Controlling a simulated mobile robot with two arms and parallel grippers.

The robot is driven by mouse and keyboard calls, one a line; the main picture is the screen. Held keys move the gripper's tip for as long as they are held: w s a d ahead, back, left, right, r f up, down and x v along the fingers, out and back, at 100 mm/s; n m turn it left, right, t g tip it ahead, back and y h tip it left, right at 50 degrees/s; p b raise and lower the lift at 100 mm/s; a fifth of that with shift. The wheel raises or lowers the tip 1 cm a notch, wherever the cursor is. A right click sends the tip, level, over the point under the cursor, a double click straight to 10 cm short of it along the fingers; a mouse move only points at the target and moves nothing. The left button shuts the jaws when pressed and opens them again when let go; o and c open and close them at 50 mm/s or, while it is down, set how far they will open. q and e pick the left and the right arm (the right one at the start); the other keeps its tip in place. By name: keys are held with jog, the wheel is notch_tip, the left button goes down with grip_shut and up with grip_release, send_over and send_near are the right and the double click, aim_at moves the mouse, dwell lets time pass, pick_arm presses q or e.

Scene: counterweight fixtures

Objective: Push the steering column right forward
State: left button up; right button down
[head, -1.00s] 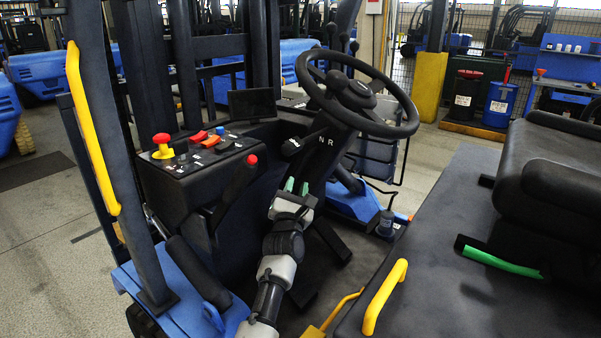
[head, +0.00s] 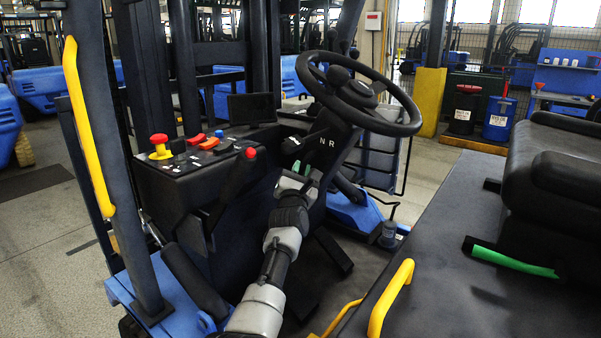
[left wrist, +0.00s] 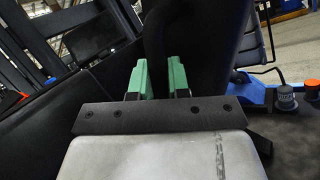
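The black steering column (head: 325,143), marked N R, rises from the floor area to the black steering wheel (head: 362,95) in the head view. My left gripper (head: 301,170) is just below and left of the N R cover, close to the column. In the left wrist view the gripper's two green fingers (left wrist: 159,77) are apart. Dark column parts (left wrist: 207,55) fill the view just beyond and right of them. I cannot tell whether the fingers touch the column. My right gripper is not in view.
A black console (head: 195,165) with a red-and-yellow stop button (head: 160,146) and a red-knobbed lever (head: 250,153) stands left of my arm. A yellow grab handle (head: 390,298) and black seat (head: 560,185) are at the right.

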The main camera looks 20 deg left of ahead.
pick_arm(q)
grip_shut()
jog(key=shift+n+g+y, duration=0.5)
jog(key=shift+n, duration=0.4)
jog(key=a, duration=0.1)
jog(key=w+a+r, duration=0.1)
jog(key=a, duration=0.1)
jog(key=w+a+r, duration=0.1)
jog(key=a, duration=0.1)
jog(key=shift+r+b, duration=0.2)
jog(key=shift+b, duration=0.1)
jog(key=shift+o, duration=1.2)
grip_release()
jog(key=shift+d, duration=0.1)
jog(key=v, duration=1.1)
